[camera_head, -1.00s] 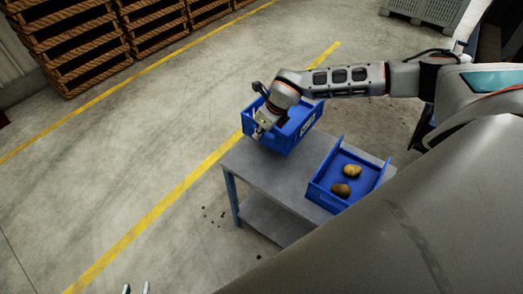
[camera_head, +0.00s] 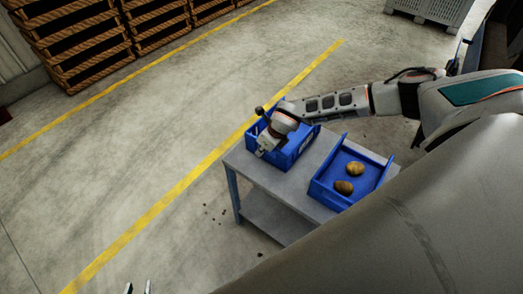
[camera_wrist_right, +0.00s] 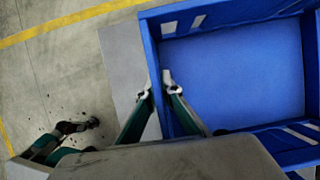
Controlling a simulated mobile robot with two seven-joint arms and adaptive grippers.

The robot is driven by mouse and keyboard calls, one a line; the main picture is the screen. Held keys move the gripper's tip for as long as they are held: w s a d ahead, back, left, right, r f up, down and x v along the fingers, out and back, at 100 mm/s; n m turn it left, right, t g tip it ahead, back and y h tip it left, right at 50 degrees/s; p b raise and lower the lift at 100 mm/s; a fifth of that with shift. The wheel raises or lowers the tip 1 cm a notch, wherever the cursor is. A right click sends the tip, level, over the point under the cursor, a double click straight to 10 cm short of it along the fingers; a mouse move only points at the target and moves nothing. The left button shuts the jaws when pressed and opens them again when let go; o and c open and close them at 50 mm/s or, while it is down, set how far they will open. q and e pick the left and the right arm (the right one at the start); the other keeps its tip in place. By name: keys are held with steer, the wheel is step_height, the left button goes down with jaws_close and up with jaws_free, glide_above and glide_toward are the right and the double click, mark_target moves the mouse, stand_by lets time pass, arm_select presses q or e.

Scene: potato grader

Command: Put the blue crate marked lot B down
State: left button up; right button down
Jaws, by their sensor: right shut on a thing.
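The blue crate (camera_head: 297,151) is at the far left part of the grey table, level and at or very near its top; I cannot tell whether its whole base touches. Its lot mark is not readable. My right gripper (camera_head: 264,147) is shut on the crate's near left wall. In the right wrist view, the fingers (camera_wrist_right: 158,91) sit either side of the wall of the crate (camera_wrist_right: 240,75), whose visible floor is bare. My left gripper (camera_head: 138,288) shows only its fingertips at the bottom edge, apart and empty.
The grey table (camera_head: 245,168) also holds a second blue crate (camera_head: 371,169) with two potatoes (camera_head: 355,168) at the right. A bare strip lies between the crates. Wooden crates (camera_head: 75,45) stand at the back left. Yellow lines and small dark bits mark the floor.

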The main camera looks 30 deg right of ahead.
steer(key=shift+f, duration=0.1)
steer(key=c, duration=2.2)
jaws_free()
steer(key=shift+c, duration=0.2)
